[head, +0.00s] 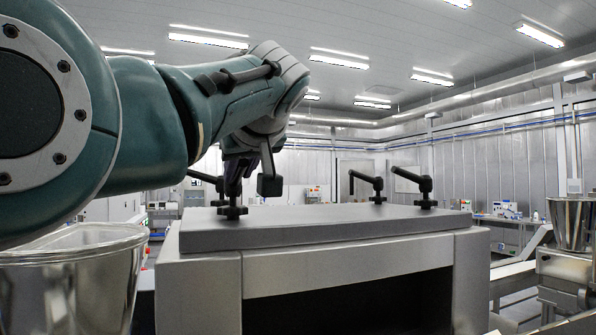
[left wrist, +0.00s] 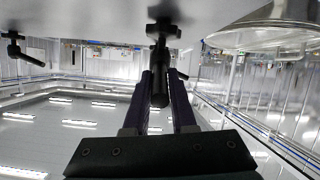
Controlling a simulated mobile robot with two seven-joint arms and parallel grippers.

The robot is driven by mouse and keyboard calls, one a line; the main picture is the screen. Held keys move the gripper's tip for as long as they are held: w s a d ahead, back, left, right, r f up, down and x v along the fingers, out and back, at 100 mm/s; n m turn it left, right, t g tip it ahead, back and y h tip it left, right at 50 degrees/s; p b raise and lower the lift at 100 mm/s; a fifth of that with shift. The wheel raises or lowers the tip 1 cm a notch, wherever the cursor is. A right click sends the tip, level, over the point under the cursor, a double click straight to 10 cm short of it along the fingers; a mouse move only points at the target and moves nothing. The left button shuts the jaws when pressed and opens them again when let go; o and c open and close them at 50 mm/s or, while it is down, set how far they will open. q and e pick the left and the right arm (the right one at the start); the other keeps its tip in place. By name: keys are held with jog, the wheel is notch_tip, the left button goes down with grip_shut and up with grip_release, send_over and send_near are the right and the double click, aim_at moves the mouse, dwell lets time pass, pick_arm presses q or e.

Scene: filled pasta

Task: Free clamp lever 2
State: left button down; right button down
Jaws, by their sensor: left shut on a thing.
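Several black clamp levers stand on the flat grey top plate (head: 330,226) of a machine. My left gripper (head: 238,172) reaches down over the front left lever (head: 232,211). In the left wrist view that lever's handle (left wrist: 160,62) lies between the two dark fingers of my left gripper (left wrist: 162,78), which is shut on it. Two levers stand on the right part of the plate: one farther back (head: 368,184) and one at the right edge (head: 415,181). Another lever (head: 203,177) shows partly behind my gripper. No numbers are readable on the levers. My right gripper is out of view.
A steel bowl (head: 75,290) stands at the lower left beside the machine; a steel bowl also shows in the left wrist view (left wrist: 265,35). Another steel vessel (head: 572,222) stands at the far right. The middle of the plate is bare. Benches line the back wall.

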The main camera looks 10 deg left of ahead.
pick_arm(q)
jog(key=c, duration=0.8)
grip_release()
jog(key=shift+o, duration=0.2)
jog(key=shift+d, duration=0.1)
jog(key=shift+s+d+b, duration=0.15)
jog(key=shift+s+b, duration=0.1)
jog(key=shift+b, duration=0.15)
jog(key=b+v, duration=0.6)
jog(key=v, duration=0.3)
jog(key=shift+r, duration=0.15)
jog(key=shift+s, duration=0.25)
